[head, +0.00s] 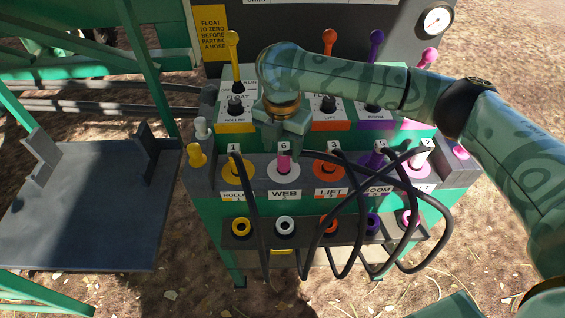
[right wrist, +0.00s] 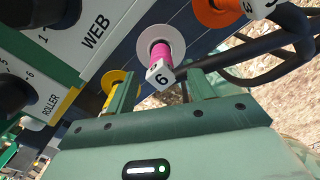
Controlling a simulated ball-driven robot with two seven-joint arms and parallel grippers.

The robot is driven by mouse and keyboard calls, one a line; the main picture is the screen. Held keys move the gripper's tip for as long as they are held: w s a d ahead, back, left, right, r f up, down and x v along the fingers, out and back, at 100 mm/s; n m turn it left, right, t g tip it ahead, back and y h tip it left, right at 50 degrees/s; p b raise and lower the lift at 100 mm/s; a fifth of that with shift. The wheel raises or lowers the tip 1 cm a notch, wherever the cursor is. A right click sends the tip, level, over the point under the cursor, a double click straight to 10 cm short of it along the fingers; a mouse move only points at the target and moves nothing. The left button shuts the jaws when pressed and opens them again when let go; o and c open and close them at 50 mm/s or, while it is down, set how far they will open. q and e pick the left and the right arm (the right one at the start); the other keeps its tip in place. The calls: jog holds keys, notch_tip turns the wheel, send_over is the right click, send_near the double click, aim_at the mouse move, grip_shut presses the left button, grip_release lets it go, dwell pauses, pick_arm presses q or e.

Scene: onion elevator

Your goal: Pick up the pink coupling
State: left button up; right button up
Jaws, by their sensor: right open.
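The pink coupling (head: 284,163) sits in the white-ringed WEB socket (head: 272,172) on the console's upper row. A white tag marked 6 is at its near end in the right wrist view, where the coupling (right wrist: 160,53) shows beyond my fingers. My right gripper (head: 285,138) is over the coupling from above and behind. In the right wrist view my right gripper (right wrist: 163,80) is open, with one finger on each side of the tag. I cannot tell whether either finger touches it. My left gripper is not in view.
Yellow (head: 237,169), orange (head: 329,168) and purple (head: 374,158) couplings stand in neighbouring sockets. Black hoses (head: 350,245) loop across the right half of the console. A lower row holds empty-looking ports, including a white one (head: 285,226). Levers (head: 330,60) rise behind; a grey platform (head: 80,210) lies left.

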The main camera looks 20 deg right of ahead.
aim_at(282, 170)
notch_tip(282, 170, down, 6)
jog(key=b, duration=0.3)
jog(key=shift+s+r, duration=0.2)
jog(key=shift+r, duration=0.1)
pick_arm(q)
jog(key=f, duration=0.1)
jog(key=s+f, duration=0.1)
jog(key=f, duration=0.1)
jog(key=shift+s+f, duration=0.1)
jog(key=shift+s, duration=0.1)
pick_arm(e)
grip_shut()
